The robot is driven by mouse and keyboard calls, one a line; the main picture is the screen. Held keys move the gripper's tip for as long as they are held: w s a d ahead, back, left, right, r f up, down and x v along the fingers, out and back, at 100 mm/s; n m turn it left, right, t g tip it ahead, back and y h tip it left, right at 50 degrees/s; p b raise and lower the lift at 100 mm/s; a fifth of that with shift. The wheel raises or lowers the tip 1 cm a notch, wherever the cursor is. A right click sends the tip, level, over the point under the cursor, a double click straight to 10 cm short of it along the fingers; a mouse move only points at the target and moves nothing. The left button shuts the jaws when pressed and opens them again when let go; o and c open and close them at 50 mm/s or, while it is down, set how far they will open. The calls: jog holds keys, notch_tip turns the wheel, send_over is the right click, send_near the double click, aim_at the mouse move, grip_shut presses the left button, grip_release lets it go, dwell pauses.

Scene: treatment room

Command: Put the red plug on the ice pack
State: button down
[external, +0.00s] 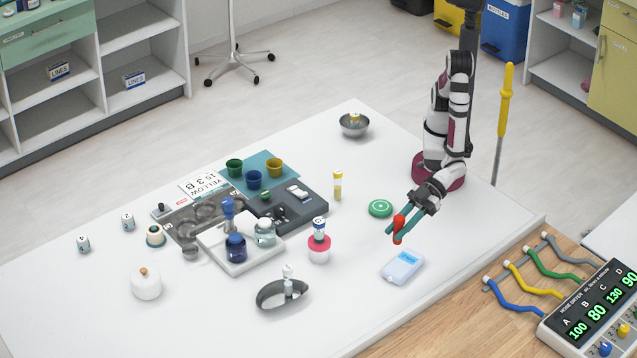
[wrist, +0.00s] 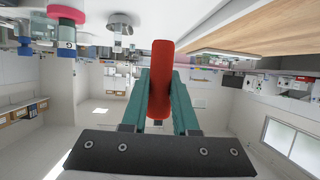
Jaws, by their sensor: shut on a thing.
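The red plug (external: 399,228) is upright between the teal fingers of my gripper (external: 397,232), which is shut on it. In the wrist view the plug (wrist: 161,80) stands between the two fingers and hides what lies behind it. The ice pack (external: 402,266) is a pale blue and white slab lying flat on the white table. In the external view the plug's lower end is just behind the pack's far edge, apart from it in the picture. I cannot tell its exact height. I cannot make out the ice pack in the wrist view.
A green round disc (external: 380,208) lies left of my gripper. A yellow-capped vial (external: 337,186), a red-based bottle holder (external: 319,249) and a grey kidney dish (external: 283,294) stand further left. The white table (external: 350,325) is bare around the ice pack's front and left.

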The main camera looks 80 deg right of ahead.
jog(key=s+n+g, duration=0.1)
jog(key=s, duration=0.3)
send_over(413, 270)
jog(key=shift+y, duration=0.4)
notch_tip(413, 270, down, 8)
jog(key=c, duration=0.7)
grip_release()
jog(key=shift+f, duration=0.15)
jog(key=shift+d+r, duration=0.15)
jog(key=shift+r, duration=0.05)
jog(key=v, duration=1.1)
jog(key=shift+s+d+r, duration=0.1)
jog(key=shift+s+d, duration=0.15)
jog(key=shift+d, duration=0.1)
